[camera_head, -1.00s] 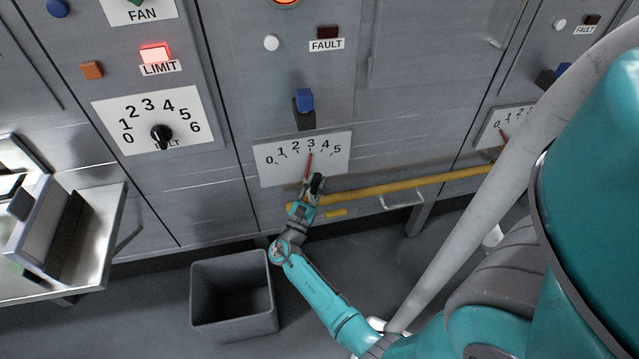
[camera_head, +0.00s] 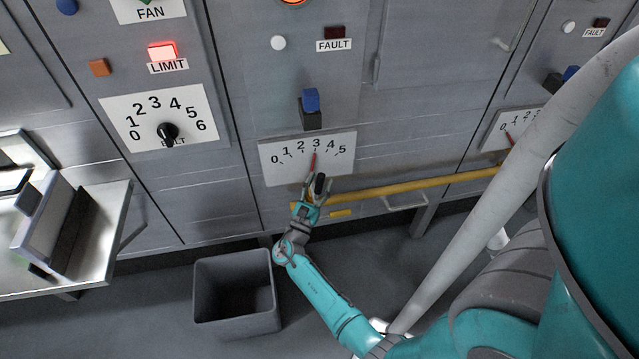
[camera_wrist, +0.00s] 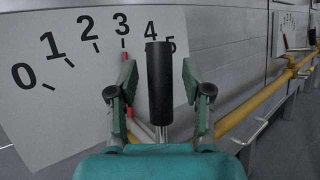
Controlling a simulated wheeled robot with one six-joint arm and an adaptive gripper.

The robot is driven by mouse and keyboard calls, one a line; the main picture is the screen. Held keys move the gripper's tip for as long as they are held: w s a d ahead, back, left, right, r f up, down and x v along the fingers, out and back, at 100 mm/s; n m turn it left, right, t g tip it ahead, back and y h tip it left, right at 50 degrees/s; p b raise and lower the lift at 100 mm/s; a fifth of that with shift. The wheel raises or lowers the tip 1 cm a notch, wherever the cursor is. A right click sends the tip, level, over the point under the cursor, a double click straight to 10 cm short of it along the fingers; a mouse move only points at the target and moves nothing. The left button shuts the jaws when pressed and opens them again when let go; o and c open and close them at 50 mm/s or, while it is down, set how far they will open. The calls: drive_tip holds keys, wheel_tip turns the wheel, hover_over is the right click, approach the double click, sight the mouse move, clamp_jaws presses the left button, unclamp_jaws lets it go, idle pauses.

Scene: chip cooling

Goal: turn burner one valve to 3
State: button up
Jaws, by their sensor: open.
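The burner dial plate (camera_head: 285,172) is white with numbers 0 to 5, in the middle of the head view; it also shows in the wrist view (camera_wrist: 60,120). Its thin red pointer (camera_head: 314,161) points at about 3. A black cylindrical valve handle (camera_head: 319,184) stands in front of the plate's lower part. In the wrist view this handle (camera_wrist: 160,90) stands between my two fingers. My gripper (camera_wrist: 158,100) is open around the handle, with a gap on both sides. Which burner number this plate has is not shown.
A yellow pipe (camera_head: 410,187) runs across just below the plate, close to my gripper. A grey bin (camera_head: 240,325) stands on the floor at lower left. A second dial (camera_head: 512,128) is at right, and a belt dial (camera_head: 160,120) at left.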

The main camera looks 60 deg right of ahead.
drive_tip(key=v, duration=1.2)
idle(0.3)
